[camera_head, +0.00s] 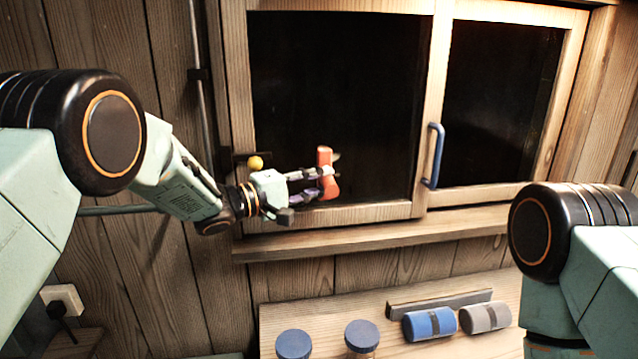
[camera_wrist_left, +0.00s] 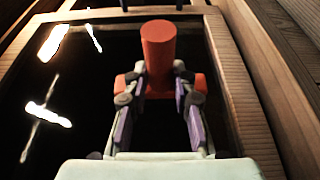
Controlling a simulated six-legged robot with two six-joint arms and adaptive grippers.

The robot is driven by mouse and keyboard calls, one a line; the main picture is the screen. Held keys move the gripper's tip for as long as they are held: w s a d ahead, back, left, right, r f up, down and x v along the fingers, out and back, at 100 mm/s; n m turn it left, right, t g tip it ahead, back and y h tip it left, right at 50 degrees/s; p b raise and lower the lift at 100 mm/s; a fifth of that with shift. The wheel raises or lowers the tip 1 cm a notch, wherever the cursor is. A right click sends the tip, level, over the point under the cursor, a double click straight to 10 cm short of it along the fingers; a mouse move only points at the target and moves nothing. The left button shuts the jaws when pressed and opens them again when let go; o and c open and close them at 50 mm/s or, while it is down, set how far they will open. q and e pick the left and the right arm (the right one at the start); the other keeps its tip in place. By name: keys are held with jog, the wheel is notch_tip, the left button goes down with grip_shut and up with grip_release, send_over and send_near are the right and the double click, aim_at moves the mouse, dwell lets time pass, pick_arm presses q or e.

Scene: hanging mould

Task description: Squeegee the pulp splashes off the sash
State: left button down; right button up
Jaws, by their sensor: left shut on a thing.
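My left gripper (camera_head: 322,178) is shut on an orange-red T-shaped tool (camera_head: 324,156), apparently the squeegee, in front of the lower left part of the window. In the left wrist view the tool (camera_wrist_left: 158,45) shows an upright cylinder and a crossbar between my left fingers (camera_wrist_left: 160,75). The wooden sash (camera_head: 431,70) frames a dark pane (camera_head: 340,80). I cannot tell whether the tool touches the pane. Bright white streaks (camera_wrist_left: 47,115) show on the dark pane in the wrist view; I cannot tell splashes from reflections. My right gripper is out of view.
A blue handle (camera_head: 434,155) stands out beside the second pane (camera_head: 495,100). A wooden sill (camera_head: 370,236) runs below. The lower shelf holds two blue-lidded jars (camera_head: 294,344), a blue roll (camera_head: 430,323) and a grey roll (camera_head: 486,317).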

pick_arm(q)
jog(key=shift+w+a, duration=0.15)
jog(key=shift+w, duration=0.65)
jog(key=shift+d, duration=0.8)
jog(key=shift+a, duration=0.9)
jog(key=shift+s, duration=0.1)
jog(key=shift+s+d, duration=0.25)
jog(key=shift+s, duration=0.7)
jog(key=shift+s+d, duration=0.2)
jog(key=shift+s, duration=0.8)
jog(key=shift+s+d, duration=0.25)
jog(key=shift+s, duration=0.7)
